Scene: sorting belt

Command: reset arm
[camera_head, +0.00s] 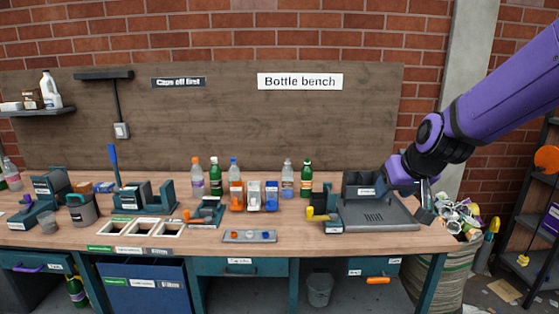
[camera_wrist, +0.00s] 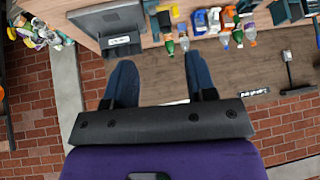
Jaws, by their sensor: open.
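My arm is purple and black and reaches in from the right in the head view. My gripper (camera_head: 425,207) hangs over the right end of the bench, beside the grey tray (camera_head: 385,225) with the dark bin on it. In the wrist view my gripper (camera_wrist: 160,85) shows two blue fingers spread wide apart with nothing between them. The wooden bench top (camera_head: 285,218) lies to its left in the head view.
Several bottles, including a green one (camera_head: 306,178), stand along the back of the bench. A yellow-handled tool (camera_head: 318,215) is left of the tray. A barrel of crushed bottles (camera_head: 455,250) stands right of the bench, before a dark shelf (camera_head: 530,220). The front middle of the bench holds a small cap tray (camera_head: 249,236).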

